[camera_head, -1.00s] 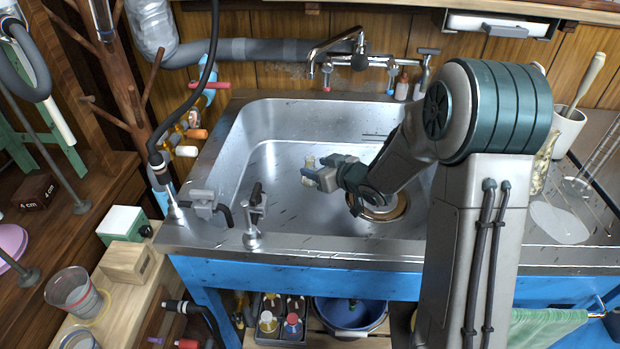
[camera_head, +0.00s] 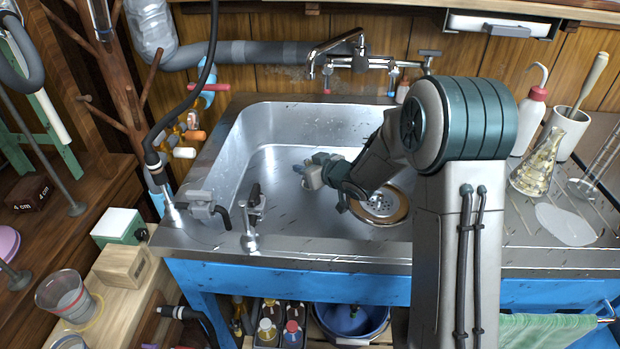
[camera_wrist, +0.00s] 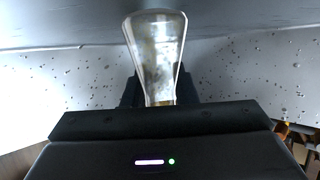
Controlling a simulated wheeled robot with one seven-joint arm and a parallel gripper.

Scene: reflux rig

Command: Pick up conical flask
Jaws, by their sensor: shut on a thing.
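My gripper (camera_head: 308,171) is low over the sink basin, left of the drain. In the wrist view its dark jaws (camera_wrist: 160,103) are shut around the narrow end of a small clear glass flask (camera_wrist: 156,45). The flask flares to a wide end away from the jaws, like a conical flask. Another conical flask (camera_head: 537,168), with a yellowish tint, stands upright on the drainboard at the right, apart from my gripper.
The steel sink (camera_head: 262,215) has walls around my gripper. The tap (camera_head: 335,48) reaches over its back. A red-capped wash bottle (camera_head: 529,120) and a white pot (camera_head: 567,132) stand near the drainboard flask. Small taps (camera_head: 252,215) line the front left rim.

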